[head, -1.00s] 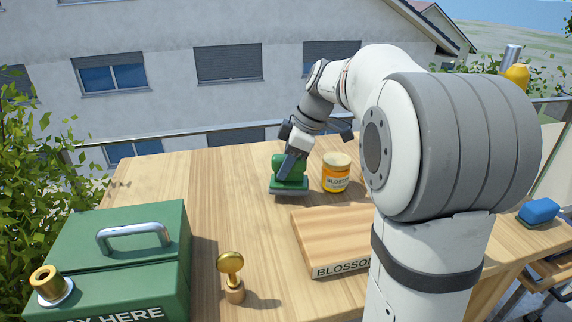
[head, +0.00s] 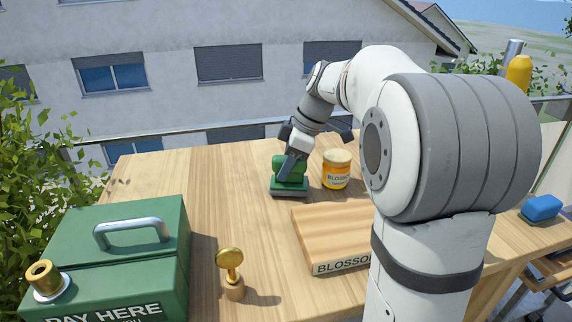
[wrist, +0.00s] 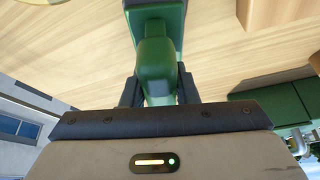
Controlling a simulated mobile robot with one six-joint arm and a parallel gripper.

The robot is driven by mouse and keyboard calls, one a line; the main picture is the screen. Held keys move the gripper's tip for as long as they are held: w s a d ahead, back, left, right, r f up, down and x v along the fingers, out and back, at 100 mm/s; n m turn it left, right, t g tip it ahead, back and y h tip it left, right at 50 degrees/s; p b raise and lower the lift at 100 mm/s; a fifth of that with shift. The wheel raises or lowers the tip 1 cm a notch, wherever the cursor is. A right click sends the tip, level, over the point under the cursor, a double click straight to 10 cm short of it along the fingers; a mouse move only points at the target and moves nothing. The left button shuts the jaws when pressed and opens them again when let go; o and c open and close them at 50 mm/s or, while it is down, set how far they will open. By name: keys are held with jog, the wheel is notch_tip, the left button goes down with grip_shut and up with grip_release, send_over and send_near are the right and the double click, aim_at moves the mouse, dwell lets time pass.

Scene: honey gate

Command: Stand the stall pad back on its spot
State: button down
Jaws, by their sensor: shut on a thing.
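The stall pad (head: 290,189) is a green block with a raised green grip and a grey underside. In the head view it stands upright at the back middle of the wooden table, at or just above the surface; I cannot tell if it touches. My gripper (head: 291,170) is shut on its green grip from above. In the wrist view the green pad (wrist: 155,50) shows between the two dark fingers of my gripper (wrist: 158,92). Its spot on the table is not marked out in these views.
A honey jar (head: 337,170) stands just right of the pad. A wooden board labelled BLOSSOM (head: 330,232) lies in front. A green cash box (head: 120,245) is at front left, a brass-topped stamp (head: 231,272) beside it. A blue sponge (head: 541,208) is far right. Left-middle table is clear.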

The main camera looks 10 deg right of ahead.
jog(key=shift+f, duration=0.4)
jog(key=c, duration=1.1)
grip_release()
jog(key=shift+o, duration=0.2)
jog(key=shift+r, duration=0.2)
jog(key=shift+p+v, duration=2.15)
jog(key=shift+v, duration=1.75)
